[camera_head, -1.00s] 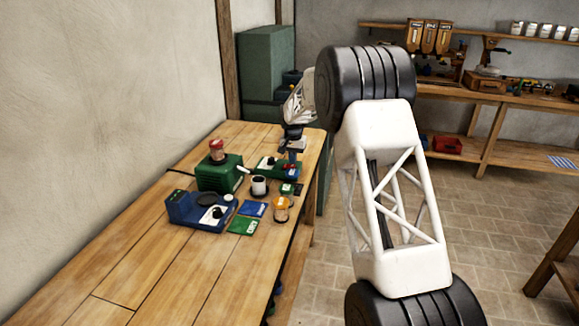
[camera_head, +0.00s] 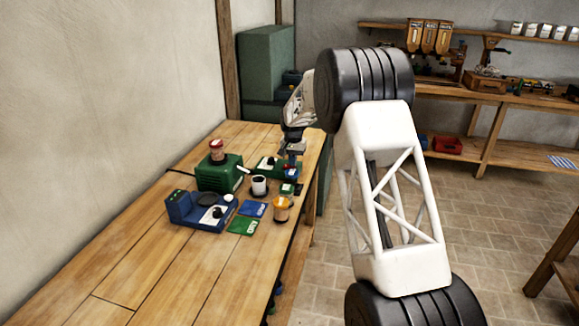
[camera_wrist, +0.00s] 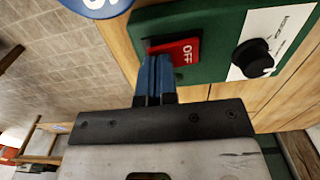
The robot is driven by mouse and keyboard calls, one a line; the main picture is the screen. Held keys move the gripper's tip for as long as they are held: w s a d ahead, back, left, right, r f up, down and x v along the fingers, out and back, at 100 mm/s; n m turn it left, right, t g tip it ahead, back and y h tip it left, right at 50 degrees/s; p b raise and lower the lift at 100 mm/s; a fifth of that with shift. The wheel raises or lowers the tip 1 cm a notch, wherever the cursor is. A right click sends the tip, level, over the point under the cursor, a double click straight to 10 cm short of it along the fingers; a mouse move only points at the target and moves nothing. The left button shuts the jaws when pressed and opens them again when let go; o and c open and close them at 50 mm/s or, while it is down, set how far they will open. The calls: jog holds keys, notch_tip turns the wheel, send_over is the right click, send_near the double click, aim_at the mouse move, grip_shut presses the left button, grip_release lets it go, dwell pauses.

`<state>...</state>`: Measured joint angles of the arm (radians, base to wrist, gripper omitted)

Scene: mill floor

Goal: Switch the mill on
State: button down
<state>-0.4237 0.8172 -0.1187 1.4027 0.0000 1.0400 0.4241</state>
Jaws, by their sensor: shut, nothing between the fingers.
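The mill's green base (camera_wrist: 215,22) fills the upper part of the wrist view. On it is a red rocker switch (camera_wrist: 188,52) with "OFF" showing on its visible face. My gripper (camera_wrist: 157,62) is shut and empty, with its blue fingertips at the switch's left end, hiding part of it. I cannot tell whether they press on it. In the head view, my gripper (camera_head: 291,166) is low over the right end of a green unit (camera_head: 268,163) at the table's far end.
A black knob (camera_wrist: 255,57) on a white plate is right of the switch. In the head view, a green box (camera_head: 219,174), a dark-filled cup (camera_head: 259,186), an orange jar (camera_head: 281,209) and a blue scale-like device (camera_head: 190,213) stand close by. The near wooden table (camera_head: 130,265) is clear.

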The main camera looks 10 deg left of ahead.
jog(key=shift+f, duration=0.25)
jog(key=shift+r, duration=0.1)
dwell(0.3)
jog(key=shift+r, duration=3.35)
jog(key=shift+d+r, duration=0.1)
jog(key=shift+r, duration=0.05)
